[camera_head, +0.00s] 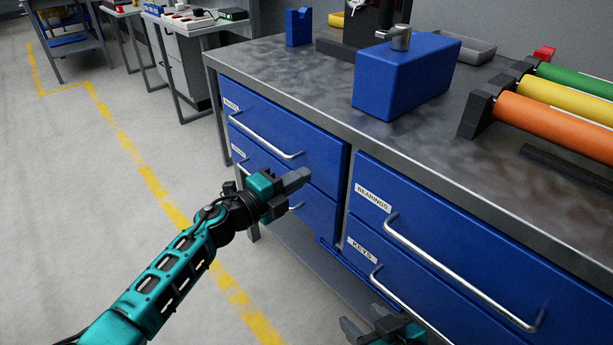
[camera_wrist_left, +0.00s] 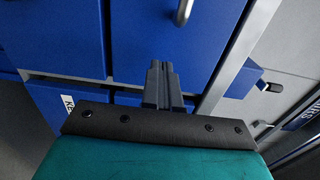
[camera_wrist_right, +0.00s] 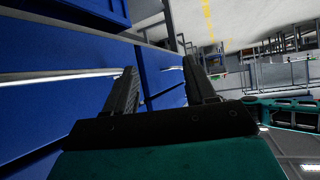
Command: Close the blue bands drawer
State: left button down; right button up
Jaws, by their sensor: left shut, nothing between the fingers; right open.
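The drawer whose small label seems to read BANDS (camera_head: 275,125) is the upper left blue drawer under the workbench. Its front looks about flush, with a silver bar handle (camera_head: 265,140). My left gripper (camera_head: 305,176) is shut and empty, in front of the left drawer column near the lower drawer (camera_head: 318,212); I cannot tell if it touches. In the left wrist view its shut fingers (camera_wrist_left: 164,85) are before blue fronts. My right gripper (camera_head: 362,322) is open and empty, low by the KEYS drawer (camera_head: 360,250); its spread fingers (camera_wrist_right: 160,90) show in the right wrist view.
The BEARINGS drawer (camera_head: 450,235) has a long protruding handle (camera_head: 455,270). On the metal worktop (camera_head: 300,70) stand a blue box (camera_head: 405,80) and colored rollers (camera_head: 560,120). A blue edge juts out low between the columns (camera_head: 345,265).

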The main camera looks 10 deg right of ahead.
pick_arm(q)
jog(key=s+a+f+n+t+y+p, duration=0.25)
jog(key=s+a+n+t+y, duration=0.25)
jog(key=s+a+n, duration=0.7)
jog(key=s+a+f+n+g+y, duration=0.2)
jog(key=s+a+f+n+y, duration=0.2)
jog(key=s+n, duration=0.3)
jog(key=s+a+f+n+g+y, duration=0.25)
jog(key=s+a+f+n, duration=0.2)
jog(key=s+n, duration=0.25)
jog(key=s+a+r+y+p, duration=0.1)
jog(key=s+a+r+p, duration=0.1)
jog(key=r+p, duration=0.8)
jog(key=a+p, duration=0.1)
jog(key=p, duration=0.4)
jog(key=shift+r+n, duration=0.3)
jog(key=shift+r, duration=0.1)
pick_arm(e)
jog(key=s+d+r+h, duration=0.1)
jog(key=s+d+r, duration=0.1)
jog(key=r, duration=1)
jog(key=shift+s+d, duration=0.15)
jog(key=shift+d, duration=0.5)
pick_arm(q)
jog(key=shift+a+y, duration=0.1)
jog(key=shift+y, duration=0.15)
